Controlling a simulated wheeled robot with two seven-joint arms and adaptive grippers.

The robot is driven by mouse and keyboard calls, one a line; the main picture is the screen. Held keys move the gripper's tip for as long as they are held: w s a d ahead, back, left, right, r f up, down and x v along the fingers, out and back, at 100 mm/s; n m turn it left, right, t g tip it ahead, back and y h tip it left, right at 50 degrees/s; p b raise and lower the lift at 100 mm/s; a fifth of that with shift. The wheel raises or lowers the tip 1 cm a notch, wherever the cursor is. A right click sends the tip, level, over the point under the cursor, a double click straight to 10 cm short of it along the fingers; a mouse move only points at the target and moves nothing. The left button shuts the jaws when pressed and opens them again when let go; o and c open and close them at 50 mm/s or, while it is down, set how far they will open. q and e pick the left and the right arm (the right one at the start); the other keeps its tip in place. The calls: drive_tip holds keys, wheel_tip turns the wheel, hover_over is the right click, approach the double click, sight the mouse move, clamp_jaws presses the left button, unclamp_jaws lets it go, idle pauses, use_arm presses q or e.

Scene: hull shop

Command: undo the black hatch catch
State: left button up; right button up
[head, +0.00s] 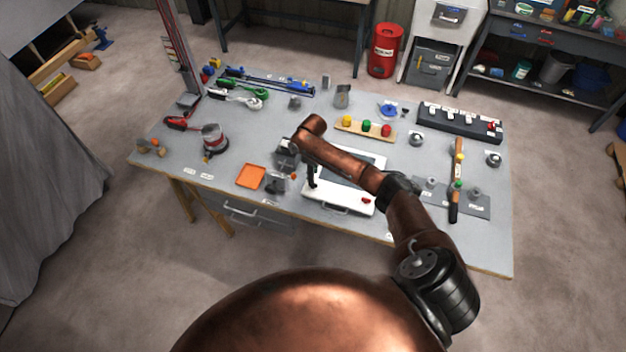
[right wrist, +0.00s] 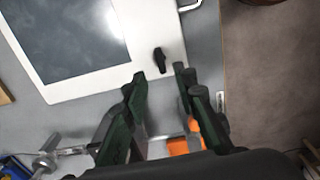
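The black hatch catch (right wrist: 159,60) sits on the white hatch panel (right wrist: 152,25), near its edge, in the right wrist view. In the head view the white panel (head: 340,201) lies on the bench, partly covered by my right arm. My right gripper (right wrist: 159,73) is open, with one fingertip on either side of the line to the catch. The catch shows just beyond the fingertips, with nothing held between them. Whether a finger touches it I cannot tell. My left gripper is not in view.
An orange tray (head: 250,176) lies left of the panel. A wooden strip with coloured knobs (head: 366,129) and a dark block (head: 460,122) lie behind. A drawer handle (head: 245,212) projects at the front.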

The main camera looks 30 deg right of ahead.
wheel_tip(320, 180, up, 6)
drive_tip(key=shift+f, duration=0.15)
idle(0.5)
